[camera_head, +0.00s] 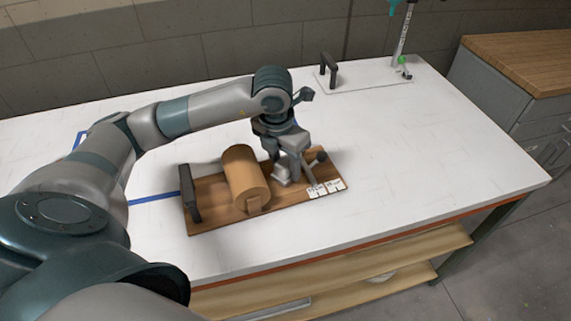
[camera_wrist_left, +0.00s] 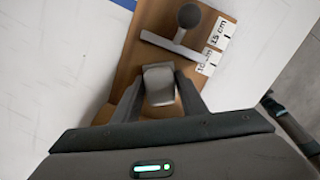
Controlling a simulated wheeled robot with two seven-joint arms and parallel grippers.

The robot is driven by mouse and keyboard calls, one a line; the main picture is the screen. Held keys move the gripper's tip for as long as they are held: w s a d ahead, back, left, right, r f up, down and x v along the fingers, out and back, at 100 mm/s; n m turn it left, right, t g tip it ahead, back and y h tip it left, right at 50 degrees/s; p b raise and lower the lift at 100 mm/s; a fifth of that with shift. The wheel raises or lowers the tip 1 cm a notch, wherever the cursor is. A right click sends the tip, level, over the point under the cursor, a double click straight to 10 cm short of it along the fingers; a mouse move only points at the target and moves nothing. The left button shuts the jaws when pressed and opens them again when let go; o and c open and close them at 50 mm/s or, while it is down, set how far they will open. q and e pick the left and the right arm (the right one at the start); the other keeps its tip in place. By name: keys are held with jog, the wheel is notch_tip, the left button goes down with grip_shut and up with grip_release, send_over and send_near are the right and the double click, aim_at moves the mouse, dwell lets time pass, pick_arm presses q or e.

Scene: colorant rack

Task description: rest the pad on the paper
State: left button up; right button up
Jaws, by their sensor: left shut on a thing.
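My left gripper (camera_head: 288,166) is over the right half of a wooden board (camera_head: 218,217). It is shut on a small grey block, likely the pad (camera_wrist_left: 159,86), which sits between the two fingertips in the left wrist view. Whether the block touches the board is hard to tell. A tan roll, likely the paper (camera_head: 245,177), lies on the board to the left of the gripper. No flat sheet is clearly visible. My right gripper is not in view.
A grey crossbar with a dark ball knob (camera_wrist_left: 189,16) is just beyond the block. White cards marked 10 cm and 15 cm (camera_head: 327,188) lie beside it. A black handle (camera_head: 190,193) stands at the board's left end. The white table (camera_head: 440,140) is clear to the right.

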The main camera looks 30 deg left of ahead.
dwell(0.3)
pick_arm(q)
jog(key=shift+f+b, duration=0.5)
jog(key=shift+b, duration=0.05)
dwell(0.6)
jog(key=o, duration=1)
